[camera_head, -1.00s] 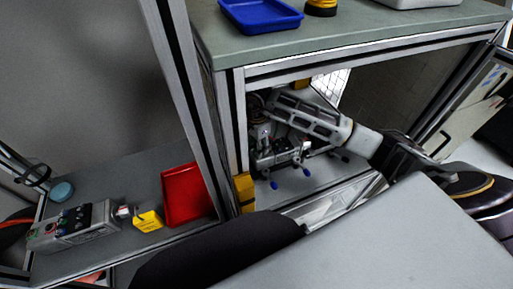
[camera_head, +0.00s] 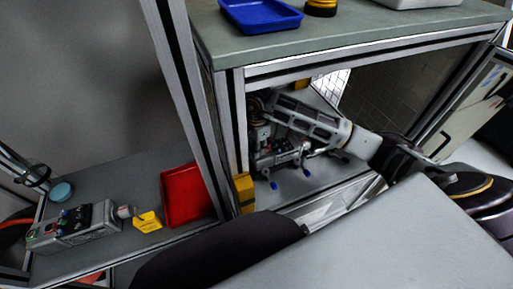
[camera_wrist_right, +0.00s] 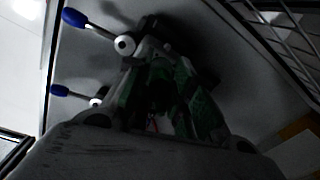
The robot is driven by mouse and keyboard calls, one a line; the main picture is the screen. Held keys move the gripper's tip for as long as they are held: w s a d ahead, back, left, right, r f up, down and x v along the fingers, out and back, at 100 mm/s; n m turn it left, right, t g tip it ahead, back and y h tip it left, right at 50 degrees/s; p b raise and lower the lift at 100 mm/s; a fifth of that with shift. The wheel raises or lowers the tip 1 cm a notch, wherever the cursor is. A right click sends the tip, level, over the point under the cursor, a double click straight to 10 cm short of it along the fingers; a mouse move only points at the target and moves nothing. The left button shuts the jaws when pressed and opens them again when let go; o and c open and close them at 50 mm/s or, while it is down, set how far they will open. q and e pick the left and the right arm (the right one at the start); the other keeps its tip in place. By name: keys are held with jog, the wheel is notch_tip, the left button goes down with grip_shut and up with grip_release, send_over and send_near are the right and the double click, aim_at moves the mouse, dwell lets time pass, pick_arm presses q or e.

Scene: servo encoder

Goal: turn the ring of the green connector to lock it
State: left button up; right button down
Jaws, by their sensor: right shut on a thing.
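My right arm reaches into the open bay under the bench in the head view. My right gripper (camera_head: 268,108) is at the bay's left side, beside a small device with blue-tipped levers (camera_head: 273,185). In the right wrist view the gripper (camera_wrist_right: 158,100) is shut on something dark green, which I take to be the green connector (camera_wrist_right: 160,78). Its ring cannot be made out in the shadow, so how far it is turned cannot be told. Green also shows along the fingers. My left gripper is not in view.
Aluminium posts (camera_head: 232,130) and a yellow block (camera_head: 245,190) border the bay's left side. A blue tray (camera_head: 262,14) lies on the bench above. A red tray (camera_head: 187,195) and a grey control box (camera_head: 75,228) are on the lower left shelf. Blue-knobbed levers (camera_wrist_right: 75,18) stand close to the gripper.

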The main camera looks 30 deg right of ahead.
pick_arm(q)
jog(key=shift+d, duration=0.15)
pick_arm(e)
jog(key=shift+m, duration=0.7)
jog(key=c, duration=1.6)
grip_release()
jog(key=o, duration=0.4)
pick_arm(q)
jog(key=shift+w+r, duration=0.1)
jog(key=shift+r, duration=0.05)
pick_arm(e)
jog(key=shift+o, duration=0.2)
jog(key=shift+r, duration=0.7)
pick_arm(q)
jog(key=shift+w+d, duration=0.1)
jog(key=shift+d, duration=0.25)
pick_arm(e)
notch_tip(320, 180, up, 11)
jog(key=shift+f, duration=0.2)
